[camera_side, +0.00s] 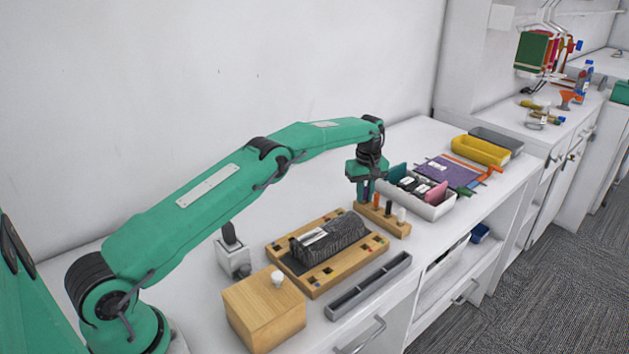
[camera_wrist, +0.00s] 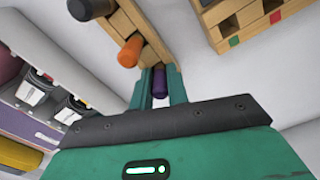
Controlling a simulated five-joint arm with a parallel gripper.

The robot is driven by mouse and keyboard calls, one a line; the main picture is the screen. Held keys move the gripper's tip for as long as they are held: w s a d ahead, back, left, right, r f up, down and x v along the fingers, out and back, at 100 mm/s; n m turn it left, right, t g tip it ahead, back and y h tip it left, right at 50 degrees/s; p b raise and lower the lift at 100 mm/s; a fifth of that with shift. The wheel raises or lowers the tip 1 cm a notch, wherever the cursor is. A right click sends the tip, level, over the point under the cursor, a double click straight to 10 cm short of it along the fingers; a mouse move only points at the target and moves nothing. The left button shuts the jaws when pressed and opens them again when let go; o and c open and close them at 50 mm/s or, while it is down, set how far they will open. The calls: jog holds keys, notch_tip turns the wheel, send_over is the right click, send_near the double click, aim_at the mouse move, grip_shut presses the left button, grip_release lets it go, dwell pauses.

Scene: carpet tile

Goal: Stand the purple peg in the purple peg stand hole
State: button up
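The purple peg (camera_wrist: 160,84) stands between the two teal fingers of my gripper (camera_wrist: 161,88) in the wrist view, at the end of a wooden peg rack (camera_wrist: 155,45). The fingers lie close on both sides of it; I cannot tell whether they grip it. In the side view my gripper (camera_side: 366,190) points down at the rack's far-left end (camera_side: 398,227). A wooden board (camera_side: 330,282) with square holes and small coloured marks lies nearer the camera. A dark grey ribbed object (camera_side: 335,237) lies on it and hides part of it. I cannot make out a purple-marked hole.
Orange (camera_wrist: 130,50) and black (camera_wrist: 90,8) pegs stand in the rack beside my gripper; a white peg (camera_side: 401,214) is at its near end. A wooden block (camera_side: 262,312), a grey channel tray (camera_side: 368,287) and a white bin (camera_side: 432,208) surround the work.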

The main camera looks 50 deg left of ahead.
aim_at(366, 187)
jog(key=o, duration=0.3)
jog(key=shift+r, duration=0.1)
jog(key=shift+r, duration=3.85)
jog(key=shift+r, duration=0.1)
